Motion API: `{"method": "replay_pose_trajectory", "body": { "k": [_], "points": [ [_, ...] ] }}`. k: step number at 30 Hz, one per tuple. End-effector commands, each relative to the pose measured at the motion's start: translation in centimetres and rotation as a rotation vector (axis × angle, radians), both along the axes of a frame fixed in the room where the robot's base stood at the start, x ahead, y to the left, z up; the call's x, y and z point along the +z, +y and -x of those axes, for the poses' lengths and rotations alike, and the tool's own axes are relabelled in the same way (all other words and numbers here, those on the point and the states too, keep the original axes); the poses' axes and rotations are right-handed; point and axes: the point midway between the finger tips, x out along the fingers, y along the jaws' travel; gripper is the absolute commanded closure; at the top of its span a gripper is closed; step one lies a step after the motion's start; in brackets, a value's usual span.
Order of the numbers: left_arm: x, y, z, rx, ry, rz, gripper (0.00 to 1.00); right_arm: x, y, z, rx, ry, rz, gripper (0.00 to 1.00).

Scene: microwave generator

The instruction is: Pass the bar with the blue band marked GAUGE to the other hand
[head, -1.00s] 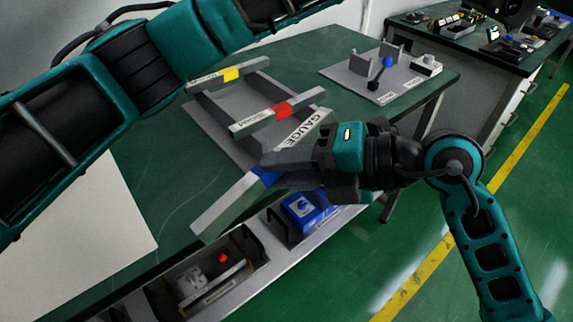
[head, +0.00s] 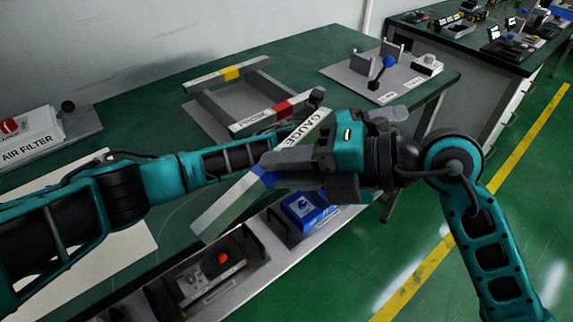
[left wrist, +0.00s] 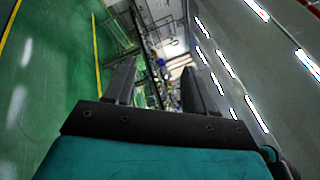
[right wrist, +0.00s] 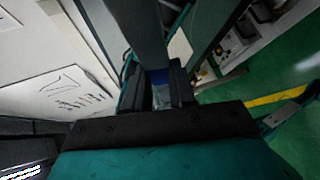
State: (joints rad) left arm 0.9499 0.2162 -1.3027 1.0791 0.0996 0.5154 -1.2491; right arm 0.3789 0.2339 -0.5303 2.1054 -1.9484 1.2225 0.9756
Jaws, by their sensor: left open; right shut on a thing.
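The grey bar with the blue band and the GAUGE label (head: 228,205) is held tilted above the front edge of the bench. My right gripper (head: 275,167) is shut on it at the blue band; the GAUGE end points up and right. In the right wrist view the bar (right wrist: 147,35) stands between the fingers. My left arm reaches in behind the bar. My left gripper (head: 385,114) is open, mostly hidden behind the bar and my right gripper. In the left wrist view its fingers (left wrist: 152,85) are apart with nothing between them.
Bars with a yellow band (head: 231,73) and a red band (head: 283,108) lie on a grey rack on the green bench (head: 300,50). A fixture plate (head: 350,82) stands behind. A blue box (head: 308,208) sits on the shelf below. An AIR FILTER unit (head: 30,135) is at left.

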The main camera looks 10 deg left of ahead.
Motion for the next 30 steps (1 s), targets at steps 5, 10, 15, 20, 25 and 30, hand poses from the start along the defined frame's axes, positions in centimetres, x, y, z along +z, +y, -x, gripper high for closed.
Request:
{"method": "replay_pose_trajectory", "body": {
  "k": [5,10,15,20,25,30],
  "points": [
    [-6.9,-3.0,4.5,-0.049,-0.241,-0.226,0.45,0.1,0.0,0.0,0.000,-0.001,-0.002,1.00],
    [-9.8,-4.1,8.1,0.006,-0.045,-0.145,0.45,0.1,0.0,0.0,0.000,-0.001,-0.002,1.00],
    [-10.8,-2.5,9.6,0.134,0.389,0.087,0.45,0.1,0.0,0.0,0.000,-0.001,-0.002,1.00],
    [-12.9,1.4,10.7,0.281,0.803,0.331,0.45,0.1,0.0,0.0,0.000,-0.001,-0.002,1.00],
    [-16.4,7.7,12.5,0.466,1.201,0.605,0.45,0.1,0.0,0.0,0.000,-0.001,-0.002,1.00],
    [-20.5,15.3,16.0,0.675,1.520,0.887,0.45,0.1,0.0,0.0,0.000,-0.001,-0.002,1.00]
  ]
}}
